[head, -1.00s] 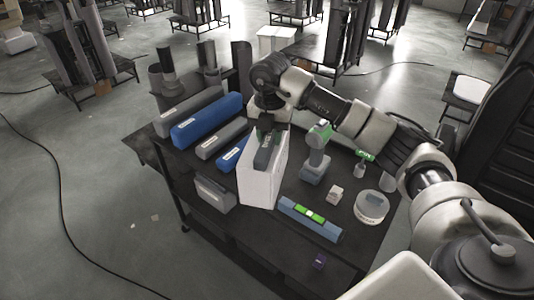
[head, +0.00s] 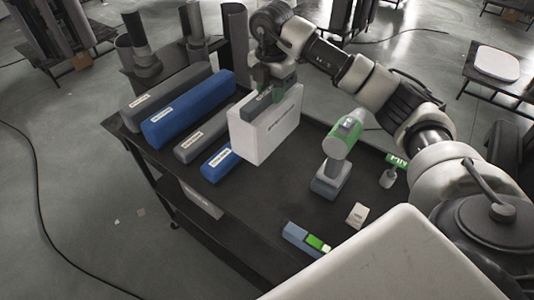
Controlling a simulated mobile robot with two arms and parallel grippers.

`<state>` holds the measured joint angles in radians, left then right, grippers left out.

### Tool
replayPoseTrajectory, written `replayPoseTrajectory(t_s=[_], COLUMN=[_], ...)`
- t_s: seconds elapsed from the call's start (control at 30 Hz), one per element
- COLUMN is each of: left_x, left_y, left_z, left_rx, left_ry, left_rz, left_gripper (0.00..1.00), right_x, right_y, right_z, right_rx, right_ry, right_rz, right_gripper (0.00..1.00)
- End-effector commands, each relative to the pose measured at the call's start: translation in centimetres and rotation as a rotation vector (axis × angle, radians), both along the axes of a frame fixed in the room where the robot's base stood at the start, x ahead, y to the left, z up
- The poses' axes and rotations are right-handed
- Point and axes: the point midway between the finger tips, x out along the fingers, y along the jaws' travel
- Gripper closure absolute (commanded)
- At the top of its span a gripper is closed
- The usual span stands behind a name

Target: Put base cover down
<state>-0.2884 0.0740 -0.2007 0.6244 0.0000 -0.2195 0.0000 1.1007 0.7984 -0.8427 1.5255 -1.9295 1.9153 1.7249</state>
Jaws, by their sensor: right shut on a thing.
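The base cover (head: 272,135) is a white box-like piece with a dark grey strip along its top. My right gripper (head: 263,93) is above the cover, shut on its top edge, and holds it upright over the dark cart top (head: 265,195). The cover is between the long boxes on the left and the green and grey drill on the right. I cannot tell whether its underside touches the cart. My left gripper is not in view.
Grey and blue long boxes, one blue (head: 188,110), lie left of the cover. The drill (head: 338,155), a small white box (head: 357,215), a green-topped bottle (head: 389,176) and a spirit level (head: 306,240) stand or lie to the right. The middle of the cart is bare.

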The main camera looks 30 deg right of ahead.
Motion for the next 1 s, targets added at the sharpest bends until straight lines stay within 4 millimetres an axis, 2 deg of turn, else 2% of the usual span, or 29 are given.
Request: replayPoseTrajectory(t_s=[0.03,0.1,0.23,0.4,0.67,0.83,1.0], left_x=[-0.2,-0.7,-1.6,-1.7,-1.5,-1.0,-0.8], left_y=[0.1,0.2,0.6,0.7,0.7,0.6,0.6], left_z=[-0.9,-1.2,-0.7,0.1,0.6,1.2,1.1], left_rx=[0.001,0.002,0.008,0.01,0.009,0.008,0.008], left_ry=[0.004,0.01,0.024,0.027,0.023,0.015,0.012], left_rz=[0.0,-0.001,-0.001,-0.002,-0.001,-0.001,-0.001], left_gripper=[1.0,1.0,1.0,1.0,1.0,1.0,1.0], right_x=[0.0,0.0,-0.1,-0.1,-0.1,-0.1,0.0], right_y=[0.0,0.0,0.0,0.0,0.0,0.1,0.1], right_z=[-0.8,-1.3,-3.0,-6.0,-8.3,-10.7,-11.1], right_rx=[0.001,0.001,0.0,0.0,0.0,0.001,0.001], right_ry=[-0.002,-0.002,0.003,0.003,0.001,0.0,-0.002], right_rz=[0.001,0.001,0.001,0.0,0.001,0.0,0.001], right_gripper=[0.97,0.97,0.97,0.97,0.97,0.97,0.97])
